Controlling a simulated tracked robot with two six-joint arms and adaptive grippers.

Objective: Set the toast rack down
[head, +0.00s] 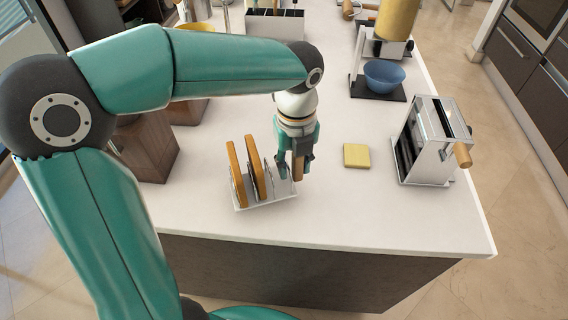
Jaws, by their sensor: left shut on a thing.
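The toast rack (278,200) is a white tray with thin metal dividers, at the middle of the counter's near side in the head view. Two slices of toast (252,168) stand upright in its left part. My left gripper (296,172) points down at the rack's right end and is shut on the rack there. A brown, wood-coloured piece shows between its fingers. The fingers partly hide that end. The rack looks about level, low over or on the counter; I cannot tell if its base touches. My right gripper is not in view.
A yellow square block (356,156) lies right of the rack on the white counter (370,215). A metal toaster (430,140) with a wooden knob stands farther right. A blue bowl (384,76) sits behind. A wooden block (150,150) stands left. The counter's front edge is close to the rack.

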